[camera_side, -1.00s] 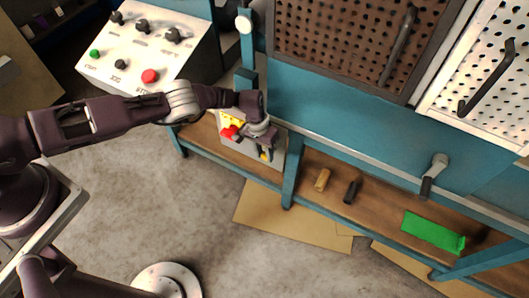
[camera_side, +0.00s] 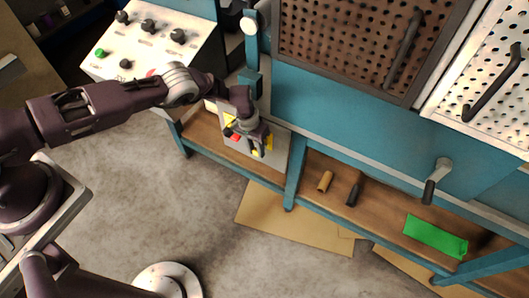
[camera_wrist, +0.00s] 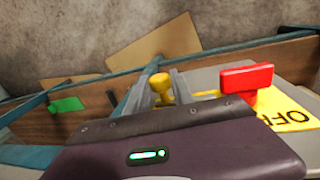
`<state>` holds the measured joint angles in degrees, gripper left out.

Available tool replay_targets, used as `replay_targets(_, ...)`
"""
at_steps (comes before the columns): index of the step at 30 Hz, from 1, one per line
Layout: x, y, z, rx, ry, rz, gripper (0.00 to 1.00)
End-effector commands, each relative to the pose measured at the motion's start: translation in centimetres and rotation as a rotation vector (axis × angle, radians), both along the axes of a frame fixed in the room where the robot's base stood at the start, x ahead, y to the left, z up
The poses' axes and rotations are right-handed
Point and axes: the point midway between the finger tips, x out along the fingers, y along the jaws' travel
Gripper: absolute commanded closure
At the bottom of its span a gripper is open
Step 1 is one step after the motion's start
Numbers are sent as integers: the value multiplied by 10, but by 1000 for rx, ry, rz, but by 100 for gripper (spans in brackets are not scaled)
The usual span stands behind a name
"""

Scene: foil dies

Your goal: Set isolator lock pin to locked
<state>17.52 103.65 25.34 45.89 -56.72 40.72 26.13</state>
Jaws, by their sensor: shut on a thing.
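The isolator is a pale grey panel (camera_side: 278,155) with a red handle and yellow marks, at the left end of the workbench. My gripper (camera_side: 258,148) is over it, pointing down, and hides much of it. In the wrist view, my gripper's fingers (camera_wrist: 162,88) are on either side of a yellow knobbed pin (camera_wrist: 160,82) and shut on it. This looks like the lock pin; its lower part is hidden by my gripper. The red handle (camera_wrist: 247,77) stands right of the pin, beside a yellow label (camera_wrist: 290,120) reading OFF.
A white control box (camera_side: 150,40) stands behind my arm. A tan cylinder (camera_side: 325,181), a black cylinder (camera_side: 353,192) and a green block (camera_side: 435,236) lie along the wooden shelf (camera_side: 385,213). A blue bench frame (camera_side: 294,172) and a crank handle (camera_side: 436,178) are to the right.

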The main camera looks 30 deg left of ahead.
Motion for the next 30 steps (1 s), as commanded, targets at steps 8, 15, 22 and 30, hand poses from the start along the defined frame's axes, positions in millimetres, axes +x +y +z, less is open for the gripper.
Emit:
replay_targets(8, 3, 6, 2, 4, -11, -1, 100)
replay_targets(15, 2, 6, 1, 5, -8, -2, 50)
replay_targets(22, 2, 5, 3, 2, -5, -1, 50)
replay_targets(30, 3, 12, 52, 1, -7, 0, 50)
